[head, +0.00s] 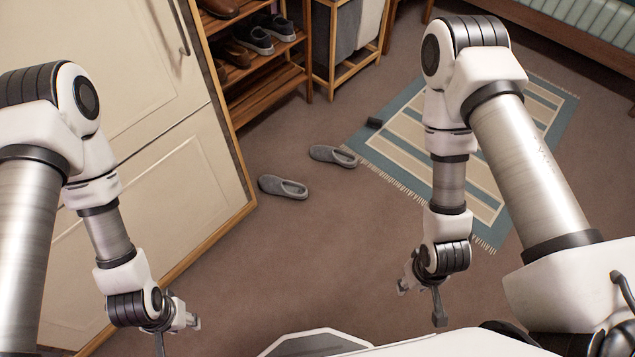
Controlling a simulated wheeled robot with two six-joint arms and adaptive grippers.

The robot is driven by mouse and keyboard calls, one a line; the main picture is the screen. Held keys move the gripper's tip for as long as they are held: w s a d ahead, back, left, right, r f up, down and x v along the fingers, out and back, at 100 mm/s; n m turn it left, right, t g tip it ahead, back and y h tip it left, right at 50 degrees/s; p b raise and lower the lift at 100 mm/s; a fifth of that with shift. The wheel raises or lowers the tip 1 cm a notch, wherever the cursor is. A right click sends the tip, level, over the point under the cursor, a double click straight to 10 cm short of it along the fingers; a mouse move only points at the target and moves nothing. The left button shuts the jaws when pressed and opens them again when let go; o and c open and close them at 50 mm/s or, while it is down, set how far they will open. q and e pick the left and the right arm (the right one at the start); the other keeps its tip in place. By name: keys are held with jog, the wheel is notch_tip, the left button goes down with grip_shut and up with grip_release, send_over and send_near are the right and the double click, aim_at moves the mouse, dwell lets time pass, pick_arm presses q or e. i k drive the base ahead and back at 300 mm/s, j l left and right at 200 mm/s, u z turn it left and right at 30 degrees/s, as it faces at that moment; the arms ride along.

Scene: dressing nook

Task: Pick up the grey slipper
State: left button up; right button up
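Two grey slippers lie on the brown floor in the head view. One grey slipper (284,187) is nearer, by the cabinet's corner. The other grey slipper (333,156) is farther back, with one end at the rug's edge. My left gripper (178,336) is low at the left, in front of the cabinet, its fingers apart and nothing seen between them. My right gripper (421,305) is low at the centre right, also with its fingers apart and empty. Both grippers are well apart from the slippers.
A cream cabinet (180,190) stands at the left. A wooden shoe rack (270,84) with several shoes and a laundry hamper (345,38) are at the back. A striped rug (400,150) bears a small dark object (374,123). A bench (590,30) is back right. The floor before the slippers is clear.

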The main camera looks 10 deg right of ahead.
aim_at(273, 185)
jog(key=i+l+u, duration=0.2)
jog(key=u, duration=0.15)
jog(key=i+l+u, duration=0.15)
jog(key=l+u, duration=0.2)
jog(key=i+l+u, duration=0.1)
jog(key=l+u, duration=0.3)
jog(key=i+l, duration=0.1)
jog(key=l, duration=0.45)
jog(key=i+l+u, duration=0.1)
jog(key=l, duration=0.45)
jog(key=i+l, duration=0.15)
jog(key=l, duration=0.4)
jog(key=i+l+u, duration=0.1)
jog(key=l, duration=0.45)
jog(key=i+l, duration=0.1)
jog(key=l, duration=0.5)
